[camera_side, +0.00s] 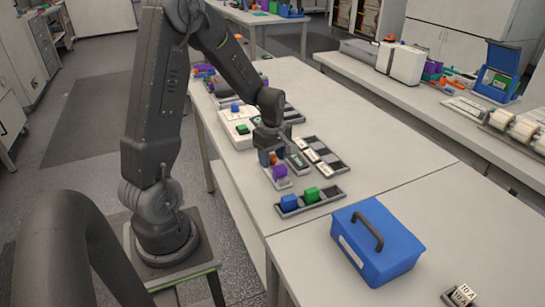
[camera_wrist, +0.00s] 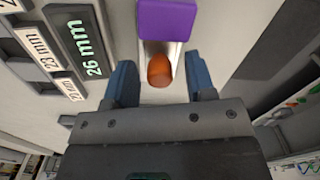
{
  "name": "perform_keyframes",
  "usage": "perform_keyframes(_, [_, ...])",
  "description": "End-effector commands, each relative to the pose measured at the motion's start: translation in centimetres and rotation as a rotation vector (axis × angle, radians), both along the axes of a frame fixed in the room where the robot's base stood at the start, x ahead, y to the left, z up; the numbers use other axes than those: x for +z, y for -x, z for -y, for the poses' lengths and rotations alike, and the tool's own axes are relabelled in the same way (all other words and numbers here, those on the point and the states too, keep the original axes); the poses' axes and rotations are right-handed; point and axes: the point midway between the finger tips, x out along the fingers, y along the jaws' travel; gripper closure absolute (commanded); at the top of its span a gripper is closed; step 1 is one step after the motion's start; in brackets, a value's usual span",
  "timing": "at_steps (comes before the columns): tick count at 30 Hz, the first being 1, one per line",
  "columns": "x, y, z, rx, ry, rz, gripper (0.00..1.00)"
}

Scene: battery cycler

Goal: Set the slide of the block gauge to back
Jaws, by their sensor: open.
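The block gauge shows in the wrist view as a narrow light rail (camera_wrist: 172,48) with a purple block (camera_wrist: 178,18) at its far end and a rounded orange knob (camera_wrist: 160,70), likely the slide's. A dark display (camera_wrist: 82,45) reading 26 mm lies to the left. In the side view the purple block (camera_side: 279,172) is in front of my gripper (camera_side: 268,158), with the orange knob (camera_side: 273,158) by the fingers. My gripper (camera_wrist: 160,78) is open, its blue fingers on either side of the knob with gaps. Contact with the knob is not visible.
Labelled cards, one reading 23 mm (camera_wrist: 38,47), lie close beside the display. A dark tray (camera_side: 318,204) with blue and green blocks sits in front of the gauge. A blue handled box (camera_side: 377,260) stands at the front right.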

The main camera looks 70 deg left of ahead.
Motion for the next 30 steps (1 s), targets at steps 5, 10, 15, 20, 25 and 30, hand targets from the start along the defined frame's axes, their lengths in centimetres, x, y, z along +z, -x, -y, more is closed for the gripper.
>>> perform_keyframes(5, [-0.26,0.00,0.00,0.000,0.000,0.000,0.50])
perform_keyframes(10, [-0.23,0.00,0.00,0.000,0.000,0.000,0.54])
perform_keyframes(15, [-0.21,-0.01,0.00,0.000,0.000,0.000,0.70])
perform_keyframes(20, [-0.20,-0.01,0.00,0.000,0.000,0.000,0.85])
perform_keyframes(25, [-0.19,-0.01,0.00,0.000,0.000,0.000,1.00])
perform_keyframes(30, [-0.19,-0.01,-0.01,0.000,0.000,0.000,1.00])
